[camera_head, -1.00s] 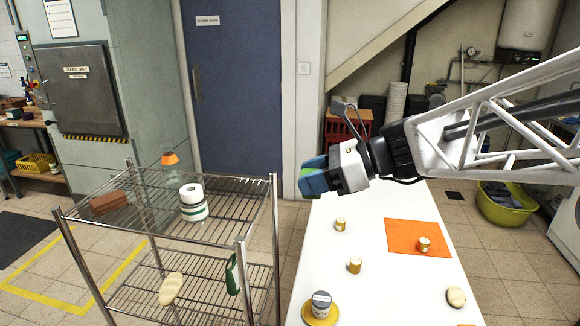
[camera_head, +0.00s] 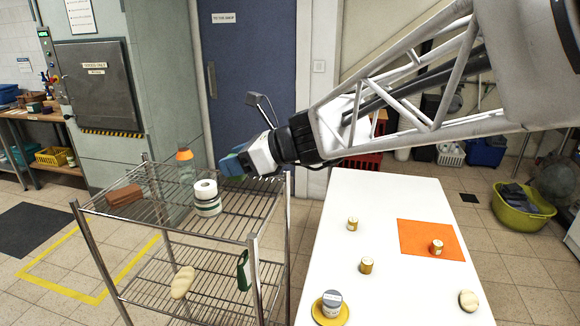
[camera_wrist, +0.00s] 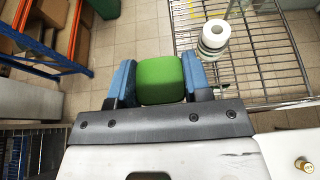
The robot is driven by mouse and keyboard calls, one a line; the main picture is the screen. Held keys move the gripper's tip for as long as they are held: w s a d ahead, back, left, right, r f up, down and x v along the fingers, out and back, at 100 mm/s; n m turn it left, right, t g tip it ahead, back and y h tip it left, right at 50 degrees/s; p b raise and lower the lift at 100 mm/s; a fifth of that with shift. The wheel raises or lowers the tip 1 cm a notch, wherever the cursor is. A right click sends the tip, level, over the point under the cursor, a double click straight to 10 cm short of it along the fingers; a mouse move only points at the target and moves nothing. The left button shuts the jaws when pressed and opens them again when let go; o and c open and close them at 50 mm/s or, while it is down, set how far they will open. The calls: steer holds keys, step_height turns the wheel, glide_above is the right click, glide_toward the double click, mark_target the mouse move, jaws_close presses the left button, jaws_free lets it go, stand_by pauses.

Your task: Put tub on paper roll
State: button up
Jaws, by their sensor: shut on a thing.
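My gripper (camera_head: 234,162) is above the back right part of the wire rack's top shelf in the head view. In the wrist view my gripper (camera_wrist: 158,76) has its blue fingers shut on a green, rounded, box-like tub (camera_wrist: 160,80). In the head view the tub is mostly hidden behind a finger. The white paper roll (camera_head: 205,189) stands upright on a white and green banded round object (camera_head: 208,208) on the top shelf. In the wrist view the paper roll (camera_wrist: 215,33) is to the right of the tub, apart from it.
The top shelf (camera_head: 150,224) also holds a brown brick (camera_head: 124,196) and an orange-topped bottle (camera_head: 185,165). A white table (camera_head: 385,195) stands to the right with small jars, an orange mat (camera_head: 415,241) and a grey-lidded jar (camera_head: 332,303) on a yellow saucer.

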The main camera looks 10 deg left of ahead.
steer(key=a+f, duration=0.4)
steer(key=f, duration=0.1)
steer(key=shift+s+f, duration=0.15)
steer(key=shift+s, duration=0.1)
steer(key=shift+w+a, duration=0.1)
steer(key=shift+a, duration=0.1)
glide_above(205, 185)
steer(key=shift+f, duration=0.75)
stand_by(0.4)
steer(key=shift+f, duration=0.15)
steer(key=shift+f, duration=1.6)
steer(key=shift+f, duration=0.15)
steer(key=o, duration=0.9)
